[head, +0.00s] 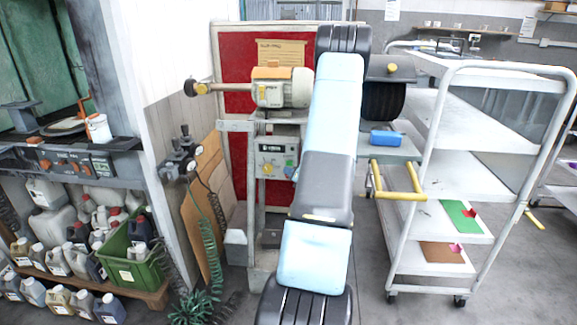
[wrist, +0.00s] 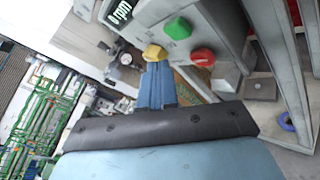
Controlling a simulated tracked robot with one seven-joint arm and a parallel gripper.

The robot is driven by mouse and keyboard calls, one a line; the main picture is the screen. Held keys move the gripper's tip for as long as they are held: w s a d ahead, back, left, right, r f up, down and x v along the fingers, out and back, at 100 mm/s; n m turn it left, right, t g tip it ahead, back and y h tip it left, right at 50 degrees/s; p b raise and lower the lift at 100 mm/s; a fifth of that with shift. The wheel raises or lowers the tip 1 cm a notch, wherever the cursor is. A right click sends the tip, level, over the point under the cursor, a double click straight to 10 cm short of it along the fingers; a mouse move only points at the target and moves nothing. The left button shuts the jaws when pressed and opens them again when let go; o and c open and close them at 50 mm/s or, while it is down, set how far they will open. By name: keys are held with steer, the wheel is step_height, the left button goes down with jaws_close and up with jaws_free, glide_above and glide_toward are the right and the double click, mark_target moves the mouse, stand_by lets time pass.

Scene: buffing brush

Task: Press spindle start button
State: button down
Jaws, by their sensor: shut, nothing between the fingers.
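The grey control box (head: 276,158) stands on the machine frame below the motor in the head view. In the wrist view its panel (wrist: 165,15) is close and carries a green button (wrist: 178,28), a red button (wrist: 203,57) and a yellow button (wrist: 153,52). No label marks which one starts the spindle. My gripper (wrist: 155,68) is shut and empty, its blue fingers pointing at the yellow button. The tips overlap that button's lower edge in the picture; I cannot tell whether they touch.
The buffing motor (head: 281,88) with its shaft sits above the box. A white shelf trolley (head: 440,180) stands on the right. A bench with bottles and a green crate (head: 133,262) is on the left. A coiled green hose (head: 212,250) hangs beside the frame.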

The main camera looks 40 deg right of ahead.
steer(key=shift+w+d, duration=0.6)
steer(key=shift+d, duration=0.05)
steer(key=shift+d, duration=0.1)
stand_by(1.7)
steer(key=shift+w+d+r, duration=0.1)
steer(key=shift+w+d, duration=0.1)
steer(key=shift+w, duration=0.05)
steer(key=shift+w+d, duration=0.25)
steer(key=shift+d, duration=0.05)
stand_by(1.1)
steer(key=shift+s+a, duration=0.5)
steer(key=shift+a, duration=0.1)
steer(key=shift+s+a, duration=0.1)
steer(key=s+a, duration=0.3)
steer(key=shift+a, duration=0.3)
stand_by(0.4)
